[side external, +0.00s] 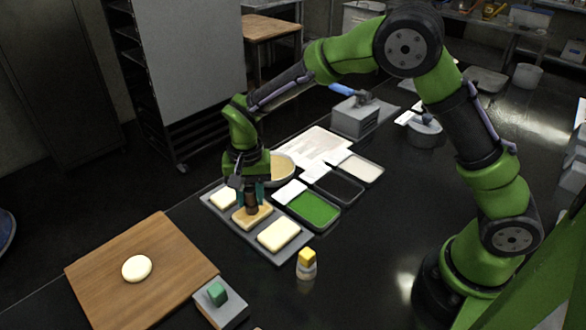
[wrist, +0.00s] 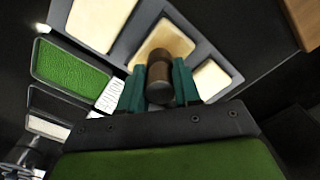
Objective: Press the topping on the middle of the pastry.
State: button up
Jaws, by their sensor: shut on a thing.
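My gripper (side external: 250,190) is shut on a dark brown cylinder (wrist: 160,78), with one teal finger on each side of it. The cylinder (side external: 251,204) points down at the middle pastry (side external: 240,220), a tan, browned slab. This pastry (wrist: 174,36) lies on a grey tray (side external: 268,256) between two paler slabs, one at the left (side external: 222,198) and one at the right (side external: 279,234). The cylinder's lower end is over the middle pastry; I cannot tell whether it touches. No separate topping shows on the pastry; the cylinder and fingers hide part of it.
A green-filled tray (side external: 314,208), a dark tray (side external: 334,187) and a cream-filled tray (side external: 362,170) stand behind right. A round bowl (side external: 284,167) is behind my gripper. A wooden board (side external: 110,285) with white dough (side external: 137,268) lies front left. A small yellow-topped object (side external: 306,263) stands in front.

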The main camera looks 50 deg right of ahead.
dwell(0.3)
jog(key=shift+r, duration=3.5)
jog(key=shift+r, duration=0.1)
